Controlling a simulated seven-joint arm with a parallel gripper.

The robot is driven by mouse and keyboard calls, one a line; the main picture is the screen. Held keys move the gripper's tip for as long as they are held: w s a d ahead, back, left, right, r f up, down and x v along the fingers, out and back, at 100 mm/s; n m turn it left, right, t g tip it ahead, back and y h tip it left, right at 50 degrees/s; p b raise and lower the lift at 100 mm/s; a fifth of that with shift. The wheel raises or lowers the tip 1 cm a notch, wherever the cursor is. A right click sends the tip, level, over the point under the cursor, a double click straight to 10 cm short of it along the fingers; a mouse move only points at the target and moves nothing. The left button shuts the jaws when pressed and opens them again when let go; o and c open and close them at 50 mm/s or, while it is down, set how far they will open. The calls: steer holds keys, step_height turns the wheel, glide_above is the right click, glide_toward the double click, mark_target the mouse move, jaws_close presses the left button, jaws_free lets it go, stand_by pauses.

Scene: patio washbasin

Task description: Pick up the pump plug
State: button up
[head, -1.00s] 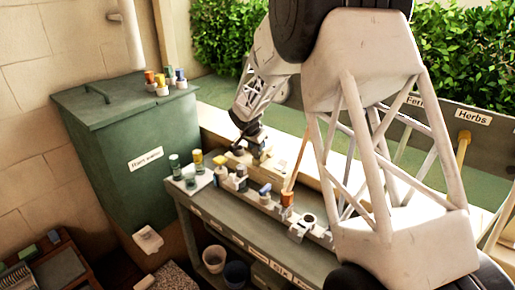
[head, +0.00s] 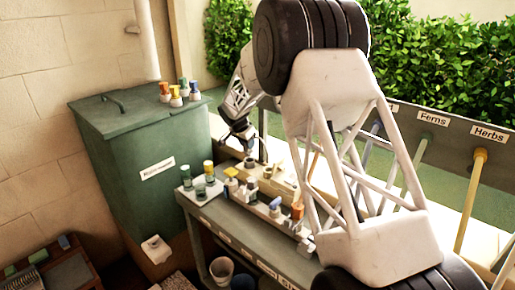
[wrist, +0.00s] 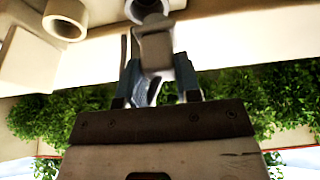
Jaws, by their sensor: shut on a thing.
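My gripper (wrist: 158,72) is shut on a grey, block-shaped plug (wrist: 157,50) in the wrist view. The plug sits between the two blue-grey fingers and stands out past their tips. I take it to be the pump plug; no label on it can be read. In the head view my gripper (head: 239,136) is a dark shape above the far side of the bench, and the plug in it cannot be made out. A pale round socket (wrist: 148,6) shows just beyond the plug in the wrist view; I cannot tell whether they touch.
The grey bench (head: 228,222) carries several coloured plugs, including a yellow-topped one (head: 231,173). A green bin (head: 135,150) with plugs on its lid stands to the left. Labelled pipes and a hedge (head: 440,70) lie behind. Another pale ring (wrist: 66,18) is upper left in the wrist view.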

mark_target(249, 151)
steer(key=w+a, duration=0.4)
steer(key=shift+w+a, duration=0.15)
steer(key=shift+a, duration=0.05)
steer(key=shift+d, duration=0.1)
stand_by(0.6)
steer(key=shift+s+d+r+m+g+h, duration=0.15)
steer(key=shift+s+d+r+m+g, duration=0.1)
steer(key=shift+s+d+r+m, duration=0.45)
steer(key=shift+s+d+r+m+g+h, duration=0.1)
steer(key=shift+s+d+r+m+g, duration=0.3)
steer(key=shift+s+d+m, duration=0.5)
steer(key=shift+s+d+r+m+g+h, duration=0.15)
steer(key=shift+s+d+r+m, duration=0.55)
steer(key=shift+s+d, duration=0.1)
steer(key=shift+f, duration=0.25)
steer(key=shift+f, duration=2.7)
steer(key=shift+f, duration=0.6)
steer(key=o, duration=0.6)
steer(key=shift+o, duration=0.2)
